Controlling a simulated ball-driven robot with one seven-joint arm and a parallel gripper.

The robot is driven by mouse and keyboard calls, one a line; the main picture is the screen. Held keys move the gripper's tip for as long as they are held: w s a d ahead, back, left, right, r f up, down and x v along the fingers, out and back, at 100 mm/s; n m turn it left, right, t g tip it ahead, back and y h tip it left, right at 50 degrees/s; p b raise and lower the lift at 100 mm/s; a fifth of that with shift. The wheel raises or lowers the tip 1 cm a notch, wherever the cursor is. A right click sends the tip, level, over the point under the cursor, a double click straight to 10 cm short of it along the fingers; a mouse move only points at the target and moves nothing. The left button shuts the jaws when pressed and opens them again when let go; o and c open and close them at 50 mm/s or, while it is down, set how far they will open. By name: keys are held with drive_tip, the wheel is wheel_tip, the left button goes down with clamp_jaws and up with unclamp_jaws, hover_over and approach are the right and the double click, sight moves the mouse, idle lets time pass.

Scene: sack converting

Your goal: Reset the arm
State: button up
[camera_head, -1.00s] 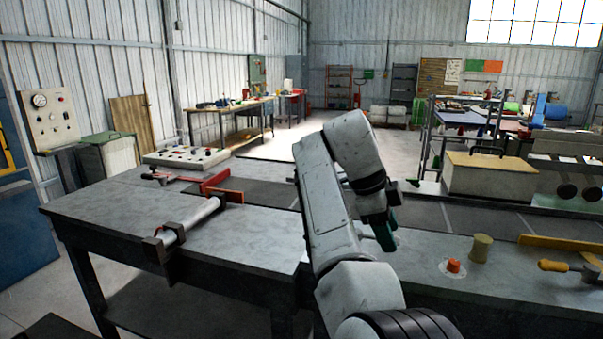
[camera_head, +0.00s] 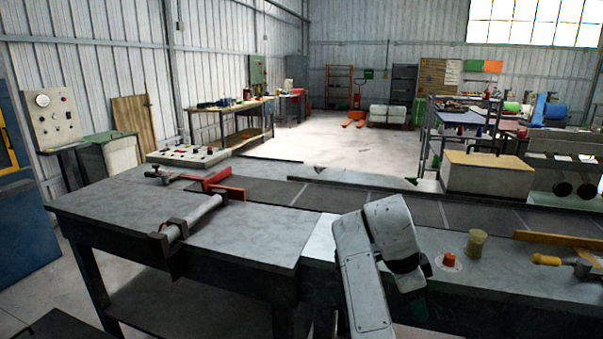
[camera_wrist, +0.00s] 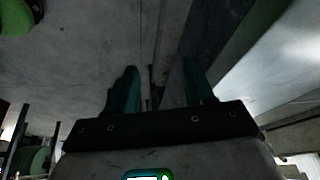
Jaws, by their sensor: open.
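My arm is low at the front edge of the grey workbench (camera_head: 240,240) in the head view, folded with its wrist pointing down. My gripper shows in the wrist view (camera_wrist: 160,88), with two dark green fingers spread apart and nothing between them. In the head view only a bit of green shows below the wrist, and the fingertips are mostly hidden. The wrist view shows a dim grey surface ahead and a bright area at the right.
A red button (camera_head: 449,260), a tan spool (camera_head: 475,243) and a yellow-handled tool (camera_head: 547,260) sit on the bench to the right. A roller (camera_head: 203,218) and a red bracket (camera_head: 222,181) are at the left. A dark conveyor belt (camera_head: 350,200) runs behind.

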drive_tip(key=s+d+f+n+y, duration=0.1)
drive_tip(key=s+d+f+n, duration=0.3)
drive_tip(key=s+f, duration=0.6)
drive_tip(key=s+d+f+n, duration=0.4)
drive_tip(key=s+f+n, duration=0.1)
drive_tip(key=s+f, duration=0.45)
drive_tip(key=s+a+f+n+y, duration=0.1)
drive_tip(key=s+n, duration=0.3)
drive_tip(key=s, duration=0.7)
drive_tip(key=s+a+f+n+y, duration=0.1)
drive_tip(key=s+n, duration=0.4)
drive_tip(key=s, duration=0.7)
drive_tip(key=shift+a+t+y, duration=0.3)
drive_tip(key=shift+a+y, duration=0.3)
drive_tip(key=shift+a, duration=0.25)
drive_tip(key=shift+c, duration=0.3)
